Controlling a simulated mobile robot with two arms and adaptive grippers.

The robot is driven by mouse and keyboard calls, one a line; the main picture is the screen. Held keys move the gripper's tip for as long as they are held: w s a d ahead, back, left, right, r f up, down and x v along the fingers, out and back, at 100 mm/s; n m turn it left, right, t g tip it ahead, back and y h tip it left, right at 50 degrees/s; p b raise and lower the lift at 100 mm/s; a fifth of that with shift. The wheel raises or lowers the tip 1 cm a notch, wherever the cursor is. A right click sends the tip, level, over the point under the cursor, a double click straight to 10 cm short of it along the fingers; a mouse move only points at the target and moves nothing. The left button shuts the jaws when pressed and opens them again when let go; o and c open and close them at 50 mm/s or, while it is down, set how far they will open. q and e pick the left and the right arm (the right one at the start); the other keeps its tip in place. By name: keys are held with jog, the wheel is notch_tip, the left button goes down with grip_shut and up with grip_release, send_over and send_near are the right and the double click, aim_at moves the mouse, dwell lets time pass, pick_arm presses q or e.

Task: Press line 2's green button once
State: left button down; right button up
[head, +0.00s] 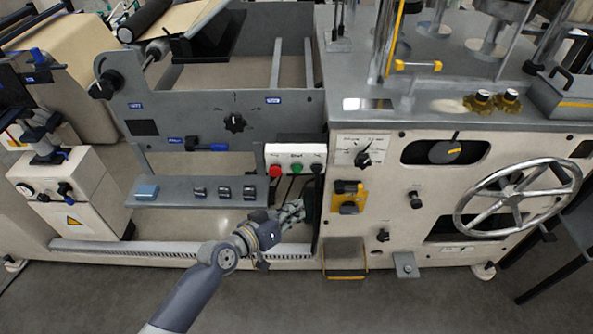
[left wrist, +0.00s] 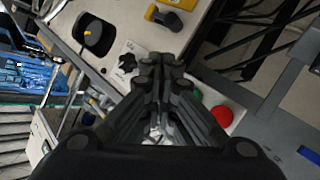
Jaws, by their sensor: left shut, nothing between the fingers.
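A white control box (head: 295,152) sits on the front of the grey machine frame. On it, from left to right, are a red button (head: 275,171), a green button (head: 297,168) and a black knob (head: 316,168). The label above them is too small to read. My left gripper (head: 294,210) is below the box, apart from it, with its fingers shut and empty. In the left wrist view, the shut fingers (left wrist: 160,68) cover part of the box. The red button (left wrist: 222,116) shows to their right, and a sliver of the green button (left wrist: 197,94) shows beside them. My right gripper is not in view.
A grey shelf (head: 200,193) with several small blocks lies left of my gripper. A cream cabinet with a dial (head: 362,155), a yellow-and-black switch (head: 347,196) and a large handwheel (head: 515,198) stands to the right. The floor in front (head: 310,300) is clear.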

aim_at(297, 168)
pick_arm(q)
jog(key=w+b, duration=0.4)
jog(key=w, duration=0.4)
jog(key=shift+w+b, duration=0.35)
jog(key=shift+w, duration=0.05)
dwell(1.1)
jog(key=shift+w+b, duration=0.4)
